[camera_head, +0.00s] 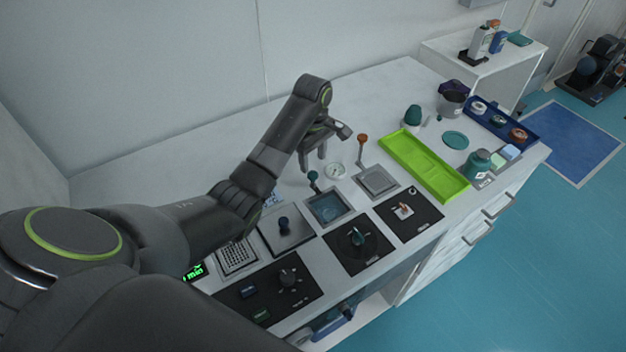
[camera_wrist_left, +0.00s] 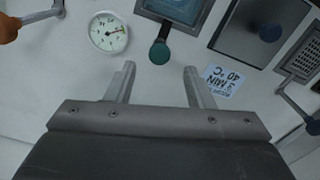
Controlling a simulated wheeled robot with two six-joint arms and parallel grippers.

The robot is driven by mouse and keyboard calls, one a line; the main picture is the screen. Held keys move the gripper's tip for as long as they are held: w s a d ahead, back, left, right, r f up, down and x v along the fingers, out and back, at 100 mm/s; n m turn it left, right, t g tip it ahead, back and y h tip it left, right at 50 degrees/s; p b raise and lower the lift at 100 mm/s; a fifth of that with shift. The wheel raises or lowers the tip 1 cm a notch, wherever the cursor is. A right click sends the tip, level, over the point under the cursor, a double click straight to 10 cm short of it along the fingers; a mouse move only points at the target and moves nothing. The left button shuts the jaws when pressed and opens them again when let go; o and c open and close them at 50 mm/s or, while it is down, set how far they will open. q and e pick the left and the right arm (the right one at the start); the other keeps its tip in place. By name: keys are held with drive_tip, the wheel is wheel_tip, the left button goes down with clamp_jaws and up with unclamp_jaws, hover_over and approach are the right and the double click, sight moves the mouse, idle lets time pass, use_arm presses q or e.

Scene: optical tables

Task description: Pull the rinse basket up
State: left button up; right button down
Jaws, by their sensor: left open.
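A small square basin (camera_head: 328,208) with bluish liquid is set in the bench top. A dark handle with a green knob (camera_head: 313,177) stands at its back edge; I take it as the rinse basket's handle, and the basket itself is not clearly visible. In the left wrist view the green knob (camera_wrist_left: 159,53) shows just beyond and between the fingertips, apart from both, below the basin (camera_wrist_left: 175,8). My left gripper (camera_head: 313,159) is open and empty above the bench, just behind the knob. My right gripper is not in view.
An orange-knobbed handle (camera_head: 362,139) and a round dial gauge (camera_head: 335,170) stand close by on the right. A blue-knobbed lid (camera_head: 284,223) and a perforated tray (camera_head: 237,256) lie left. A note (camera_wrist_left: 225,80) lies beside the gripper. A lime tray (camera_head: 424,165) lies further right.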

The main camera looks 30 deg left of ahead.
sight(313, 174)
use_arm(q)
wheel_tip(313, 174, down, 6)
drive_tip(key=shift+r, duration=0.15)
drive_tip(key=shift+f, duration=0.6)
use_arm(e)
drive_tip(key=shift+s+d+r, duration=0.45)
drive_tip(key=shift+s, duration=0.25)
use_arm(q)
clamp_jaws()
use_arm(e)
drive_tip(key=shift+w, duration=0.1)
